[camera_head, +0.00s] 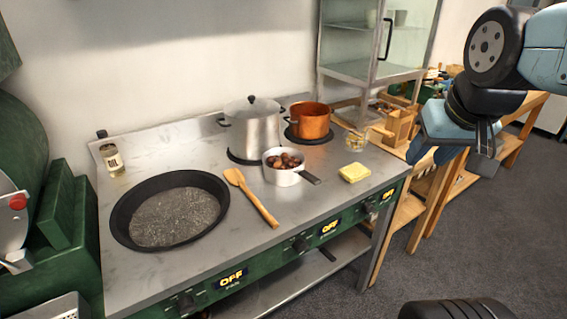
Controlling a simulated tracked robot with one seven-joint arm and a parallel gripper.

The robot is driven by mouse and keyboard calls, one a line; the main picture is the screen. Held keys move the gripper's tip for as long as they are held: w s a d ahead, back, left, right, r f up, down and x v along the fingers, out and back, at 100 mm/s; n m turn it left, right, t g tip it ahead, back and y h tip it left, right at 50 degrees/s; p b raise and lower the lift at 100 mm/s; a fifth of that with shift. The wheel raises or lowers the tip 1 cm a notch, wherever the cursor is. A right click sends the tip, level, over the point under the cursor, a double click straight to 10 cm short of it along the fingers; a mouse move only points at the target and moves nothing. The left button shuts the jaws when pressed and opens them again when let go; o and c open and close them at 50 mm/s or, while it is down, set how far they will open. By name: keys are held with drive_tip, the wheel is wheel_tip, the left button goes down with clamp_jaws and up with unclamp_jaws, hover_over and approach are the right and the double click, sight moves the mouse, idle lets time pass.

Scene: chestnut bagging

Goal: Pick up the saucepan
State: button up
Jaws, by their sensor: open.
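A small light-coloured saucepan (282,175) with chestnuts (284,160) inside stands upright on the steel stove top (195,275). Its dark handle (309,177) points to the lower right, toward the front edge. My gripper (450,158) hangs at the right of the picture, above the floor and the wooden bench area, well to the right of the saucepan. It is open, and nothing shows between its fingers. It touches nothing on the stove.
A tall lidded pot (253,135) stands right behind the saucepan, with a copper pot (310,121) beside it. A wooden spatula (250,196) lies to the left, and a yellow block (354,173) to the right. A wide black pan (170,210) fills the left side. The front control panel reads OFF.

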drive_tip(key=shift+o, duration=1.4)
drive_tip(key=shift+w+a, duration=0.1)
drive_tip(key=shift+w, duration=0.1)
drive_tip(key=n+g+y, duration=0.2)
drive_tip(key=n, duration=0.4)
hover_over(305, 172)
drive_tip(key=s+d, duration=0.3)
drive_tip(key=s, duration=0.2)
wheel_tip(305, 172, down, 11)
drive_tip(key=shift+w+a+x, duration=0.15)
drive_tip(key=shift+a+x, duration=0.05)
drive_tip(key=shift+x, duration=3.1)
drive_tip(key=shift+w+a+x, duration=0.1)
drive_tip(key=shift+a+x, duration=0.05)
drive_tip(key=shift+x, duration=3.2)
drive_tip(key=shift+r, duration=0.2)
clamp_jaws()
